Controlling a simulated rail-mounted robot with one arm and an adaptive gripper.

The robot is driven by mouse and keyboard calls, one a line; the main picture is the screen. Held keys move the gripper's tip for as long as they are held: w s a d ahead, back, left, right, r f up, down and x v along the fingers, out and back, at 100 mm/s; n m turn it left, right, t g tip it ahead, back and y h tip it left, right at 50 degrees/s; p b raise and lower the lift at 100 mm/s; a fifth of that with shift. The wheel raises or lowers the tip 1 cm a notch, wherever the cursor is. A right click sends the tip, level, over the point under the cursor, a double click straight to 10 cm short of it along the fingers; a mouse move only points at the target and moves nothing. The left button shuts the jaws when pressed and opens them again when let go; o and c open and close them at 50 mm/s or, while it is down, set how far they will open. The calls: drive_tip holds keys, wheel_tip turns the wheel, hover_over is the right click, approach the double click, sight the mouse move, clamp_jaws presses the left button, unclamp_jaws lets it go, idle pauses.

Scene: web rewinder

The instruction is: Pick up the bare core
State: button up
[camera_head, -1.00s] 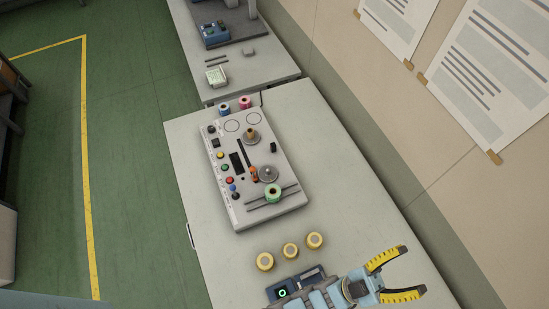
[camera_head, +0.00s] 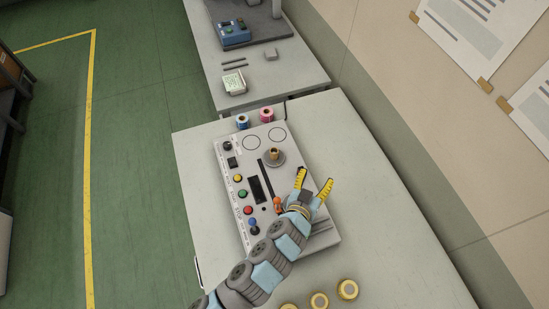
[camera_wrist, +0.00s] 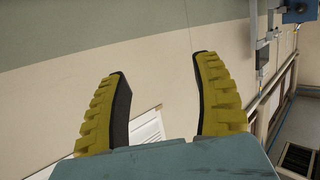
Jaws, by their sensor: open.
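A small tan-brown cylinder, which looks like the bare core (camera_head: 273,153), stands upright on a round grey hub on the rewinder's panel (camera_head: 232,147) in the head view. My gripper (camera_head: 315,178) is open and empty. It appears to the right of and nearer than the core, above the panel's right side. In the wrist view its two yellow fingers (camera_wrist: 160,70) are spread with nothing between them. The core is not in the wrist view. My arm hides the lower part of the panel, including the green roll seen there earlier.
Yellow rolls (camera_head: 319,300) stand on the table's near part. A blue spool (camera_head: 242,121) and a pink spool (camera_head: 267,115) stand behind the panel. A second table (camera_head: 297,75) behind holds a blue device (camera_head: 234,33). The table's right side is clear.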

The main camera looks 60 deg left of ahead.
drive_tip(key=s+a+f+n+g+y+b, duration=0.2)
drive_tip(key=s+a+f+n+g, duration=0.35)
drive_tip(key=s, duration=0.45)
drive_tip(key=m, duration=0.2)
approach(275, 149)
drive_tip(key=shift+w+n+p+x, duration=0.25)
drive_tip(key=shift+p+x, duration=0.1)
drive_tip(key=shift+x, duration=1.35)
drive_tip(key=shift+w+a+f+g, duration=0.1)
drive_tip(key=shift+a+f+g, duration=0.15)
drive_tip(key=shift+a+f, duration=0.25)
drive_tip(key=shift+p+x, duration=0.4)
drive_tip(key=shift+x, duration=1.45)
drive_tip(key=shift+a+r, duration=0.1)
drive_tip(key=shift+r, duration=0.1)
drive_tip(key=c, duration=0.9)
